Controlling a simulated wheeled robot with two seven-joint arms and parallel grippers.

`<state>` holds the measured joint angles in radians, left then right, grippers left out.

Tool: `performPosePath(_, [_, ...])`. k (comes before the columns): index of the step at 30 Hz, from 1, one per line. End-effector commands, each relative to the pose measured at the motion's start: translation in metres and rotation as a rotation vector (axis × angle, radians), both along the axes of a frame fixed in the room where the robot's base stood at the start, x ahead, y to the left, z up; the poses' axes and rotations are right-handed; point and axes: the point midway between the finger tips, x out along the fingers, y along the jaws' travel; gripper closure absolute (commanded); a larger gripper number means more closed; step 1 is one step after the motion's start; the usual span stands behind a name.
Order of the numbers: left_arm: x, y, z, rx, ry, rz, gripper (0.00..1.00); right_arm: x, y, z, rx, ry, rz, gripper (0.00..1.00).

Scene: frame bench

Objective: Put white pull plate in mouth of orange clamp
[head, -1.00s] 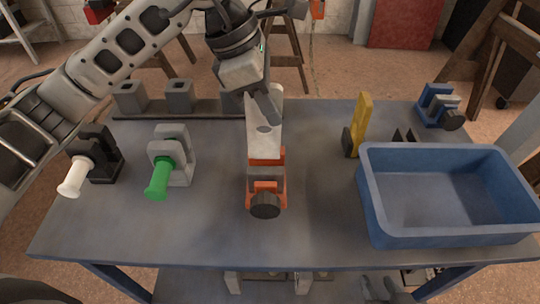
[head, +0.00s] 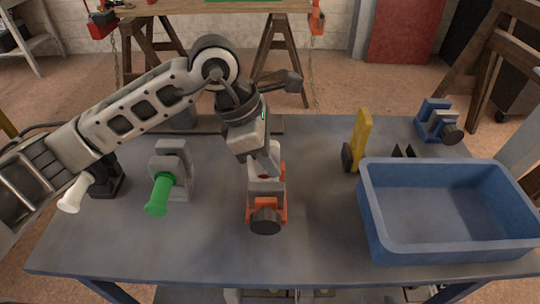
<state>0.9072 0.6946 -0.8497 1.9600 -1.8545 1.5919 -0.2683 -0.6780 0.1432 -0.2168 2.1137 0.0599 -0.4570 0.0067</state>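The orange clamp (head: 281,208) stands on the bench near the middle, with a grey block and a dark round knob facing me. The white pull plate (head: 266,172) shows only as a small pale part just above the clamp's grey block. My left gripper (head: 266,160) points down over the clamp and hides most of the plate. I cannot tell whether its fingers are closed on the plate, or how deep the plate sits in the clamp's mouth. My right gripper is not in view.
A blue bin (head: 440,215) fills the right of the bench. A blue clamp (head: 433,118) is at the back right. A grey clamp with a green handle (head: 160,194) and a black clamp (head: 108,178) with a white handle stand left.

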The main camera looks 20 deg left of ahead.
Motion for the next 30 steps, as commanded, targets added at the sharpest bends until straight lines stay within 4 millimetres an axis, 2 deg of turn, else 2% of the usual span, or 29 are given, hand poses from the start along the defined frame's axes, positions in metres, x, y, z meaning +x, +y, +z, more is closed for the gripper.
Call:
performPosePath(9, [0.000, 0.000, 0.001, 0.000, 0.001, 0.000, 0.66, 0.003, 0.000, 0.008, 0.003, -0.015, 0.000, 0.66])
performPosePath(12, [0.000, 0.000, 0.006, 0.000, 0.001, 0.000, 0.66, 0.003, 0.000, 0.013, 0.000, -0.014, 0.000, 0.66])
performPosePath(14, [0.000, 0.003, 0.010, 0.000, -0.003, 0.000, 0.66, 0.002, 0.000, 0.008, -0.001, -0.014, 0.000, 0.66])
performPosePath(24, [-0.007, 0.029, 0.075, 0.000, -0.005, 0.001, 0.66, 0.002, 0.000, 0.001, 0.005, -0.008, -0.002, 0.66])
performPosePath(30, [-0.011, 0.040, 0.104, 0.000, -0.001, 0.002, 0.66, 0.002, 0.000, 0.001, 0.009, -0.010, -0.001, 0.66])
